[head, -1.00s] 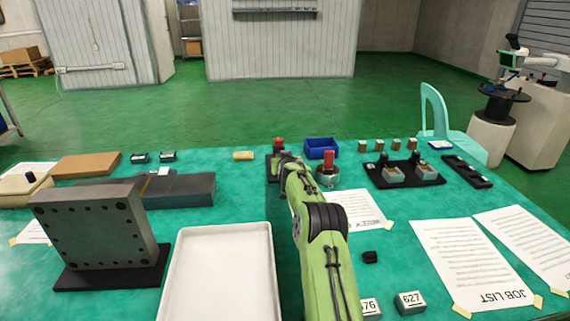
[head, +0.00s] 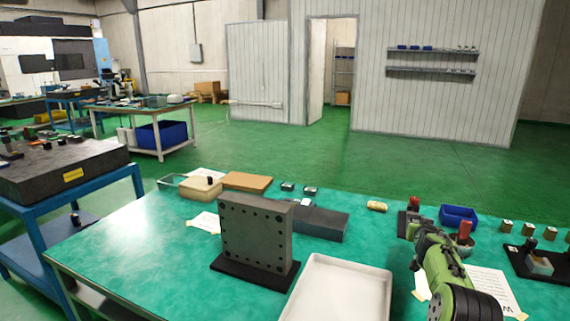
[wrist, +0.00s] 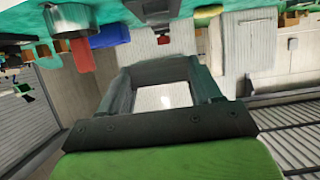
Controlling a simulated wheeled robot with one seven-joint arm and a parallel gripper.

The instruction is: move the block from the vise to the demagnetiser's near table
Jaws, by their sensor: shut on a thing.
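My gripper (head: 418,229) is at the back right of the green table in the head view, beside a dark fixture with a red top (head: 414,204). I cannot tell whether that is the vise. In the wrist view, the two fingers of my gripper (wrist: 162,76) are closed on a grey block (wrist: 158,71) spanning between their tips. The block is hard to make out in the head view. A long dark grey slab (head: 318,224), possibly the demagnetiser, lies left of my gripper, behind an upright drilled plate.
The upright plate (head: 254,237) stands on a black base. A white tray (head: 340,295) is in front, between plate and arm. A blue bin (head: 459,216) and a round grey part with a red top (head: 465,230) stand close right of my gripper. A yellow roll (head: 377,206) lies behind.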

